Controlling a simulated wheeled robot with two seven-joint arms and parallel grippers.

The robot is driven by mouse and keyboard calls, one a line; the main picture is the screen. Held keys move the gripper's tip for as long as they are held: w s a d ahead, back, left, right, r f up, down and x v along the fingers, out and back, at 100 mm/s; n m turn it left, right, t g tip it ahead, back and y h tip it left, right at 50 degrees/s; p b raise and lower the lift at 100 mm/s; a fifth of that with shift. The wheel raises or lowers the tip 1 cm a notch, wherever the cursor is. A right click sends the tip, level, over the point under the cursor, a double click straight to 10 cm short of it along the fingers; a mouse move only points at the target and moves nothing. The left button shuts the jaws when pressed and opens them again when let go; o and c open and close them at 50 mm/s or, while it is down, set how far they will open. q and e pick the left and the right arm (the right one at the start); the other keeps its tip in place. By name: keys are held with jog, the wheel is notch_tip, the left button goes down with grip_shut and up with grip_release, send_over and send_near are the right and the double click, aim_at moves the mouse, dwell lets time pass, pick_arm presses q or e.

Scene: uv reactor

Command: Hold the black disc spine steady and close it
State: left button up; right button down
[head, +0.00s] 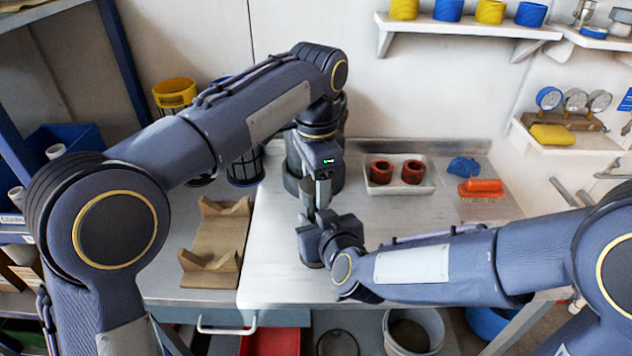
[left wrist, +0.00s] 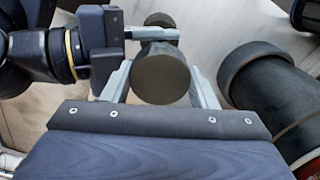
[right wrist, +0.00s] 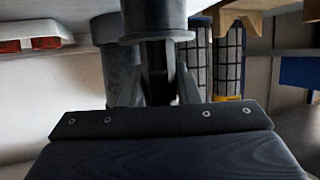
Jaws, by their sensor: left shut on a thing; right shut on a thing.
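The black disc spine shows in the left wrist view as a dark rod with a round, flat end (left wrist: 160,75). My left gripper (head: 322,196) points down over the bench, its two fingers shut on either side of that end. My right gripper (head: 310,232) comes in from the right, lower down. In the left wrist view its fingers (left wrist: 150,35) are shut on the spine farther along. In the right wrist view a dark flanged cylinder (right wrist: 155,18) stands at the fingertips (right wrist: 156,60). In the head view my grippers hide most of the spine.
A large dark cylinder (left wrist: 262,90) stands close beside the spine. A white tray (head: 400,188) with two red-brown rings is behind to the right. A wooden cradle (head: 212,240) lies left, near a mesh cylinder (head: 245,168). The bench (head: 275,275) is clear in front.

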pick_arm(q)
jog(key=shift+s, duration=0.25)
dwell(0.7)
jog(key=shift+f, duration=0.5)
jog(key=shift+w+a+f, duration=0.1)
jog(key=shift+w+f, duration=0.05)
jog(key=shift+w, duration=0.05)
dwell(0.4)
jog(key=shift+w+r, duration=0.1)
jog(key=shift+r, duration=0.3)
dwell(0.6)
